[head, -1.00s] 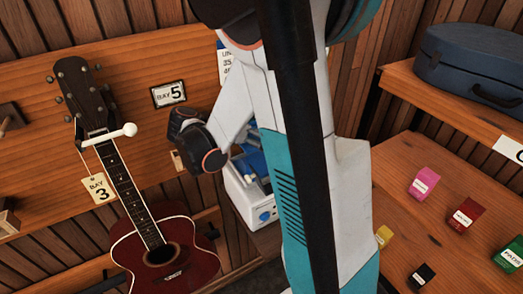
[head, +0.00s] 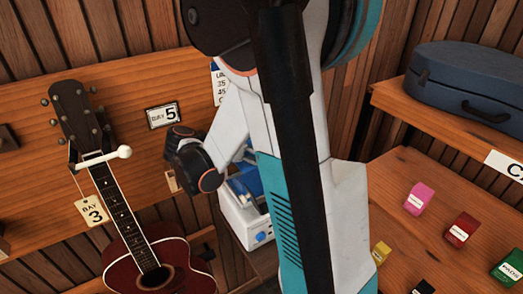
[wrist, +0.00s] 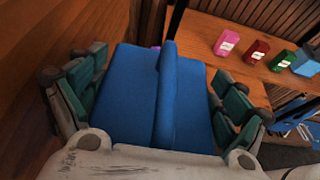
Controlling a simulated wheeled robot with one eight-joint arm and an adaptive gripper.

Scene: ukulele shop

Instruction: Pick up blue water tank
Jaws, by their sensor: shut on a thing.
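The blue water tank (wrist: 130,95) fills the middle of the wrist view, a blue block with a raised ridge along its top. My gripper (wrist: 165,78) is shut on it, with one teal-and-grey finger on each side. In the head view blue parts (head: 244,184) show at the top of a white appliance (head: 240,222) with a blue knob, partly behind my arm. My fingers are mostly hidden there. I cannot tell whether the tank sits in the appliance or is raised clear of it.
A red guitar (head: 150,262) hangs on the wall at left, close to my wrist. At right, a wooden table (head: 395,225) holds several small coloured boxes, including a pink one (head: 418,198). A blue case (head: 470,85) lies on a shelf above. Wooden wall panels stand close behind the appliance.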

